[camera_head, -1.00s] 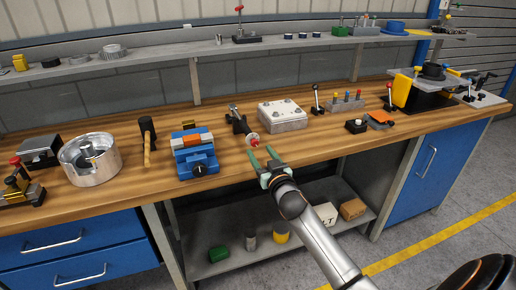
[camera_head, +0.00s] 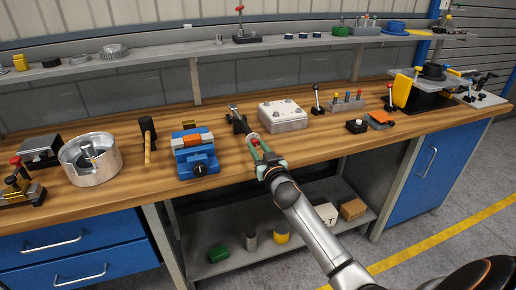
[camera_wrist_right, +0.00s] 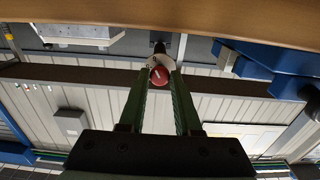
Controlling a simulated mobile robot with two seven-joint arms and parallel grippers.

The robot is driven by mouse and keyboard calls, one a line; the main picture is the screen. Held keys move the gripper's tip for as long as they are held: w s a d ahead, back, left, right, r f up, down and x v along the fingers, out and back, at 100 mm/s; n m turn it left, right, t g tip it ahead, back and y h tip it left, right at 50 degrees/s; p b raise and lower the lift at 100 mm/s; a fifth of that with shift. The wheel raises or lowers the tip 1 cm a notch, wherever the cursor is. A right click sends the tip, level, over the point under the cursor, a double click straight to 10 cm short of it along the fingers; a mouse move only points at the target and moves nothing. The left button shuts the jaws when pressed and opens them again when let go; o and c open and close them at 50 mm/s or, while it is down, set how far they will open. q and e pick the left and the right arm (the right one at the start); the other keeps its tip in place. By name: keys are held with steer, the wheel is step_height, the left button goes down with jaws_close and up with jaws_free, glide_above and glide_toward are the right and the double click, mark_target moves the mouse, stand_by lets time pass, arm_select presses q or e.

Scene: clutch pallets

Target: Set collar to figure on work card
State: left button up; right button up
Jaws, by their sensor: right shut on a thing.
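The dial device (camera_head: 238,121) lies on the wooden bench between the blue vise and the grey box. It has a dark body, a pale round collar and a red end knob facing the bench front. In the right wrist view the red knob (camera_wrist_right: 160,75) sits between the green fingertips, with the pale marked collar (camera_wrist_right: 153,61) just behind it. My right gripper (camera_head: 258,147) is shut on the red knob; its fingers hide part of the collar in the head view. The collar's figures are too small to read. I cannot make out a work card. My left gripper is not in view.
The blue vise (camera_head: 195,160) stands close on the left and the grey box (camera_head: 283,116) close on the right. A mallet (camera_head: 148,138) and a metal bowl (camera_head: 90,168) are further left. The bench front edge lies below my gripper.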

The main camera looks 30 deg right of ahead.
jaws_close()
